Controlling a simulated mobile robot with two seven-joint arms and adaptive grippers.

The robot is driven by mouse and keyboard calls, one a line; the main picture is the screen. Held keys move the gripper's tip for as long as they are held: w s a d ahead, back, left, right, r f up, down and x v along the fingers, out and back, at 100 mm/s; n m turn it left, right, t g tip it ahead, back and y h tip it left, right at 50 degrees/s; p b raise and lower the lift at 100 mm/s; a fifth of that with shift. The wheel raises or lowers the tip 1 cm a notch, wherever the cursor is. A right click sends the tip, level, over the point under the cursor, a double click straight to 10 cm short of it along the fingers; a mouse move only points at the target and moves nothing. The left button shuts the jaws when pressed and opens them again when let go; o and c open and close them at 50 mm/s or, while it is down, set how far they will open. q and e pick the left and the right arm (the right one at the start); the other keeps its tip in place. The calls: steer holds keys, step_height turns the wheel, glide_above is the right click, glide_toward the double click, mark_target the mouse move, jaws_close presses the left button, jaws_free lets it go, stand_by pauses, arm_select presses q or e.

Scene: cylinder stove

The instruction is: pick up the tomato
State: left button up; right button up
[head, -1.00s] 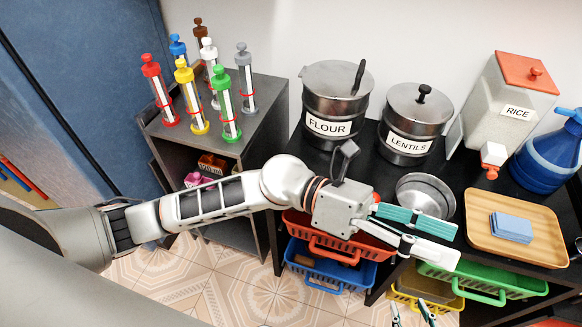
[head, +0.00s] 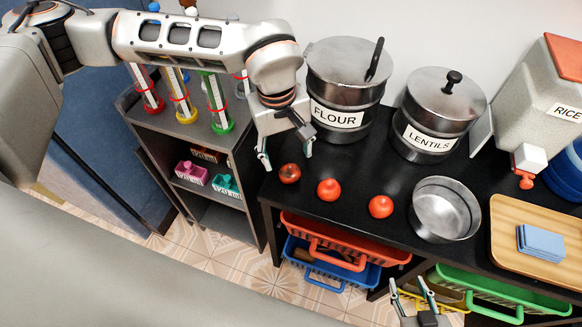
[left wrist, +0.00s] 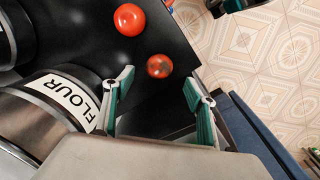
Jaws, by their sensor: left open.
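Three red tomatoes lie in a row near the front edge of the black table: a left one (head: 290,173), a middle one (head: 328,190) and a right one (head: 381,206). My left gripper (head: 287,160) is open, pointing down above the left tomato. In the left wrist view a tomato (left wrist: 159,66) shows just beyond and between the open fingers (left wrist: 158,80), with nothing held. Another tomato (left wrist: 129,19) lies farther off. My right gripper (head: 408,284) is low in front of the table, its fingers apart and empty.
The flour canister (head: 346,88) stands close behind my left gripper; it also shows in the left wrist view (left wrist: 50,110). The lentils canister (head: 438,115), a metal bowl (head: 445,209) and a wooden tray (head: 510,250) are to the right. A grey shelf (head: 195,142) is left.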

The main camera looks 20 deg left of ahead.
mark_target(290, 172)
arm_select(q)
steer(key=f, duration=0.2)
steer(key=f+b, duration=0.1)
steer(key=f, duration=0.4)
steer(key=shift+w+d+f, duration=0.15)
steer(key=shift+d+f, duration=0.2)
steer(key=shift+r, duration=0.1)
steer(key=c, duration=1.2)
